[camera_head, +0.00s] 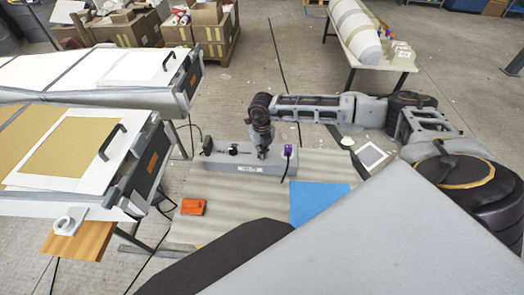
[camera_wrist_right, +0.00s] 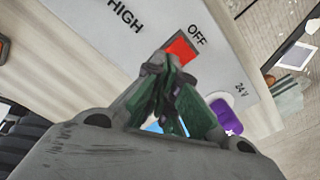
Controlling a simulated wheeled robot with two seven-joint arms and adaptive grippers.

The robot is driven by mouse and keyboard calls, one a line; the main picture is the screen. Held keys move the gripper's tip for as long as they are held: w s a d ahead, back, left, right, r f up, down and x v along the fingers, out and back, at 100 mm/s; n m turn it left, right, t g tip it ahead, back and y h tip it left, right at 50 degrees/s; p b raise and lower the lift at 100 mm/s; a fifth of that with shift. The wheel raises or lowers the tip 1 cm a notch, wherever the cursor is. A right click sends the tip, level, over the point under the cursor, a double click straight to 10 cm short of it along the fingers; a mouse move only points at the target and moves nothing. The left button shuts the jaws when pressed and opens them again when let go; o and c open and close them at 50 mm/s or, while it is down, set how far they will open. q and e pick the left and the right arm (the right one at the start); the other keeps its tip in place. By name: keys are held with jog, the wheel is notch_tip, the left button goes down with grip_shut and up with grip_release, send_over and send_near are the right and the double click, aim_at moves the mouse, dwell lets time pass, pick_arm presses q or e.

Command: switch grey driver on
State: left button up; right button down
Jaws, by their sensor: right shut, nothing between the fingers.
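The grey driver (camera_head: 220,177) is a long grey box standing on a pale board in the head view, with dark fittings on its top left. In the right wrist view its top face (camera_wrist_right: 215,45) carries the words HIGH, OFF and 24 V. A red switch (camera_wrist_right: 182,48) sits by the word OFF. My right gripper (camera_head: 263,154) is over the driver and points down at it. In the right wrist view its shut, empty fingertips (camera_wrist_right: 165,65) are right at the red switch; I cannot tell whether they touch it. My left gripper is in neither view.
A purple plug (camera_head: 288,151) with a black cable stands at the driver's right end. An orange object (camera_head: 193,207) and a blue sheet (camera_head: 318,202) lie in front. Two long tables with white panels (camera_head: 60,185) are at the left. Cardboard boxes (camera_head: 215,30) stand behind.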

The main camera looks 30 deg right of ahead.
jog(key=shift+r+p, duration=1.1)
jog(key=shift+r, duration=0.95)
jog(key=shift+r+p, duration=0.7)
jog(key=shift+r, duration=0.45)
